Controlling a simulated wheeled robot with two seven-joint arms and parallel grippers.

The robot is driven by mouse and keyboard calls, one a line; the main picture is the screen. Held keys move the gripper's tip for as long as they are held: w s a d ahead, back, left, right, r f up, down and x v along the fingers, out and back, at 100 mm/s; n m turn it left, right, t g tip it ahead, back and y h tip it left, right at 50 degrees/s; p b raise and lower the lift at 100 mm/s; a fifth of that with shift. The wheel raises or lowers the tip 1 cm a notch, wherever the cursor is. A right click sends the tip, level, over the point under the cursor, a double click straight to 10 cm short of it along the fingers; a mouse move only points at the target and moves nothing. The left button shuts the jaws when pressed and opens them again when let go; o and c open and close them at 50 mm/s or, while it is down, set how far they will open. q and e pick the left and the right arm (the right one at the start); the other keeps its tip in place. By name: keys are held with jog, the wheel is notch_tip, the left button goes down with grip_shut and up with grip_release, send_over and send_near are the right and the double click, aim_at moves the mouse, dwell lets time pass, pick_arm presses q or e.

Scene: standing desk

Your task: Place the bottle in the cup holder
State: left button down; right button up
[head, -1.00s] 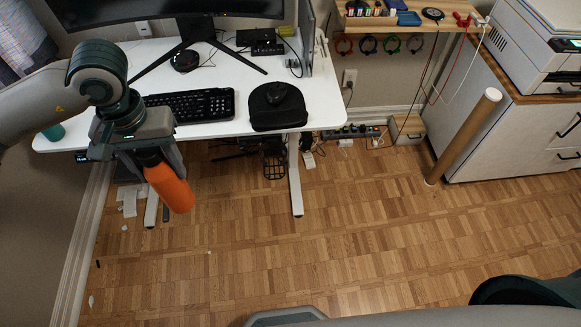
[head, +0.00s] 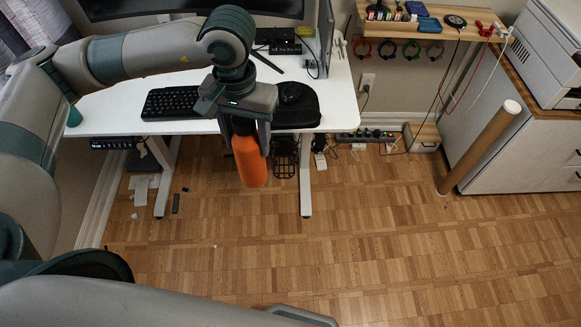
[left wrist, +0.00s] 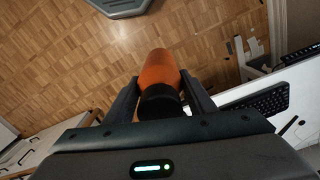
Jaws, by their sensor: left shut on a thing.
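An orange bottle (head: 249,163) hangs roughly upright in my left gripper (head: 246,138), in front of the desk's front edge and above the floor. In the left wrist view the bottle (left wrist: 159,69) sits between the two fingers, its dark cap end towards the palm. The left gripper is shut on it. A black wire holder (head: 284,164), which looks like the cup holder, hangs under the desk's front edge, just right of the bottle in the head view. The gripper and bottle are apart from it in the picture; the depth gap is hard to tell. My right gripper is out of view.
The white desk (head: 334,107) carries a keyboard (head: 172,102), a black pad with a mouse (head: 297,109) and a monitor. A desk leg (head: 305,185) stands right of the holder. A cardboard tube (head: 480,148) leans at the right cabinet. The middle floor is clear.

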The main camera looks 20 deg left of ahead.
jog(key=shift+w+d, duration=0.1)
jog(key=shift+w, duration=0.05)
pick_arm(q)
jog(key=shift+w, duration=0.1)
